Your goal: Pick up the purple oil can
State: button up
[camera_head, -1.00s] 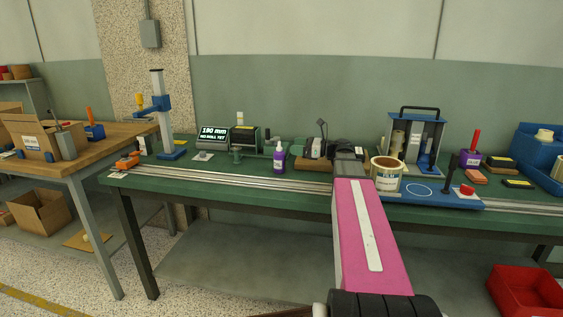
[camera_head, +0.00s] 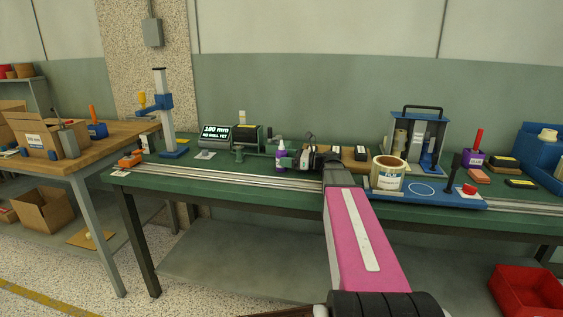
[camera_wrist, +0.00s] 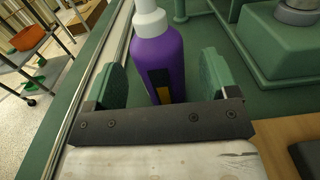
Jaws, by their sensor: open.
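The purple oil can (camera_wrist: 158,62) is a small purple bottle with a white top and a dark label with a yellow patch. It stands upright on the green bench (camera_head: 225,173), beside the dark machine at its left in the head view, where the can (camera_head: 280,157) is partly hidden by my gripper. My gripper (camera_head: 295,161) is close to the can at its right. In the wrist view my gripper (camera_wrist: 160,82) is open, with one green finger pad on each side of the can.
A green machine base (camera_wrist: 275,45) stands close beside the can. Metal rails (camera_head: 220,177) run along the bench front.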

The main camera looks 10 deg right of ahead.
jog(key=x, duration=0.2)
jog(key=shift+w+a, duration=0.15)
jog(key=shift+a, duration=0.1)
jog(key=c, duration=1.1)
jog(key=shift+o, duration=0.2)
jog(key=shift+r, duration=0.2)
jog(key=shift+r, duration=0.55)
jog(key=r, duration=0.3)
jog(key=shift+a+r, duration=0.1)
jog(key=shift+a, duration=0.3)
jog(key=s+a+r, duration=0.1)
jog(key=a+r, duration=0.5)
jog(key=a, duration=0.4)
jog(key=shift+s+a+r, duration=0.2)
jog(key=shift+s+a, duration=0.15)
jog(key=shift+s, duration=0.05)
jog(key=o, duration=0.3)
jog(key=shift+c, duration=1.3)
